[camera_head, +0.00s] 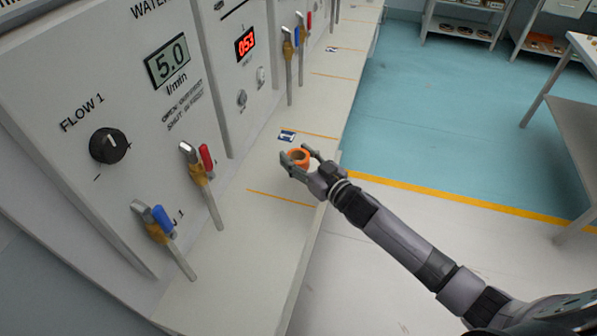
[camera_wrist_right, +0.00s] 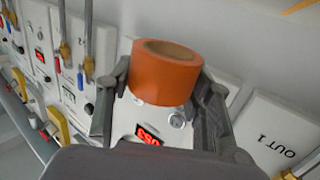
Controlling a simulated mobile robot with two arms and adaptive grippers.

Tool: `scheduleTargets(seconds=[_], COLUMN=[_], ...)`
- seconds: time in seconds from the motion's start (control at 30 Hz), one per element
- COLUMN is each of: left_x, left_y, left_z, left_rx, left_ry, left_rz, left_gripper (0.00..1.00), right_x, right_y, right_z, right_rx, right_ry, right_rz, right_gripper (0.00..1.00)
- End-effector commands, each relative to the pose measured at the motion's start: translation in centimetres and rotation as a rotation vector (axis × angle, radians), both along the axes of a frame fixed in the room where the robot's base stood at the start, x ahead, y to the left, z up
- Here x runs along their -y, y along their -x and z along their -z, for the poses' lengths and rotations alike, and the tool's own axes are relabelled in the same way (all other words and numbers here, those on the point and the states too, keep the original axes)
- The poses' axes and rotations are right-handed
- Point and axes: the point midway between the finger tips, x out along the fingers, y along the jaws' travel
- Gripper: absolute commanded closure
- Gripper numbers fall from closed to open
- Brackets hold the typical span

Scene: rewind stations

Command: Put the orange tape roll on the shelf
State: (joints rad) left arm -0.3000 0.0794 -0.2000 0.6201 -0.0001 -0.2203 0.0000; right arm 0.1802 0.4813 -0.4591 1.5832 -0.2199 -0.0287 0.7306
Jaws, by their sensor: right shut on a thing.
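The orange tape roll (camera_head: 299,157) is between the fingers of my right gripper (camera_head: 299,162), over the white ledge (camera_head: 262,215) in front of the panels. In the right wrist view the roll (camera_wrist_right: 165,78) sits between both fingers of the right gripper (camera_wrist_right: 166,95), which are shut on it. Whether the roll touches the ledge is hard to tell. Grey shelf racks (camera_head: 466,22) holding small items stand at the far top right. My left gripper is not in view.
Taps with blue and red handles (camera_head: 205,165) stick out from the panel (camera_head: 60,165) left of the gripper. A grey table (camera_head: 578,100) stands at the right. Open floor (camera_head: 440,120) lies between the ledge and the racks.

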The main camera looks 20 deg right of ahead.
Motion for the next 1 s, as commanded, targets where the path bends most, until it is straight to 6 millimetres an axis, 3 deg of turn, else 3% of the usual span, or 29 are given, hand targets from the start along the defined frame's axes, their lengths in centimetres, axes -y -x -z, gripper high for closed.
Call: scheduleTargets(seconds=[0.43, 0.87, 0.9, 1.0], left_x=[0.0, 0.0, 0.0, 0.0], left_y=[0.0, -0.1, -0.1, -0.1], left_z=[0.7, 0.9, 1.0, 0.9], left_rx=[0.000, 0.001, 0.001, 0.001], left_ry=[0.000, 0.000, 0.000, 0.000], left_rz=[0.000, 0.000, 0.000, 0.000], left_gripper=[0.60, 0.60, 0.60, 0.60], right_x=[-0.1, 0.0, 0.0, 0.0], right_y=[0.0, 0.0, 0.0, 0.0], right_z=[5.3, 6.0, 6.1, 6.0], right_rx=[0.001, 0.002, 0.002, 0.002], right_ry=[-0.002, -0.001, -0.001, -0.001], right_rz=[0.000, -0.001, -0.001, -0.001], right_gripper=[0.80, 0.80, 0.52, 0.45])
